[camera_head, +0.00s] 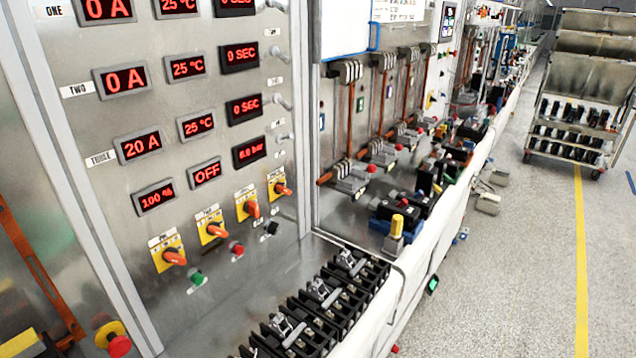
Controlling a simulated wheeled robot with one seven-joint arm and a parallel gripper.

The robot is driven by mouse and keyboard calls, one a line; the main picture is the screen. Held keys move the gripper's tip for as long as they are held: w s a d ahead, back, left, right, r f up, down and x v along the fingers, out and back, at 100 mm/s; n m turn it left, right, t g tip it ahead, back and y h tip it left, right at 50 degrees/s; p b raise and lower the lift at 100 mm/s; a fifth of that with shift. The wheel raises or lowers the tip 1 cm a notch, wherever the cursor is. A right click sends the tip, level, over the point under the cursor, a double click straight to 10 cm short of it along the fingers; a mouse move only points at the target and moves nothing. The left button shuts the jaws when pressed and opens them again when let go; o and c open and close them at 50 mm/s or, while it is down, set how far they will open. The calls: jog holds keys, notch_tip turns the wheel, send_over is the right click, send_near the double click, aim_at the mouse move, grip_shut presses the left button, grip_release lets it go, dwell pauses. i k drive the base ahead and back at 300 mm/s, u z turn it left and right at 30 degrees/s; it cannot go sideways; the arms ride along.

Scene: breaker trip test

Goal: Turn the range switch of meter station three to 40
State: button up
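A grey metal panel (75,130) fills the left of the view. Its row labelled THREE (101,158) has red displays reading 20 A (141,146), 25 °C (195,125) and 0 SEC (244,108). Below the displays runs a slanting row of rotary switches with orange handles on yellow plates: first switch (168,254), second switch (212,229), third switch (247,206) and rightmost switch (280,187). Their small labels and scale marks are too small to read, so I cannot tell which setting each handle points to. My gripper is not in view.
A green button (197,278) and a red button (237,249) sit under the switches. Black breakers (318,305) stand on the bench in front. A red-topped yellow stop button (113,340) is at lower left. The floor (510,270) is open at right; a cart (585,95) stands behind.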

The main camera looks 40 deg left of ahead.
aim_at(252, 208)
jog(key=i, duration=0.85)
jog(key=u, duration=3.85)
jog(key=i, duration=0.5)
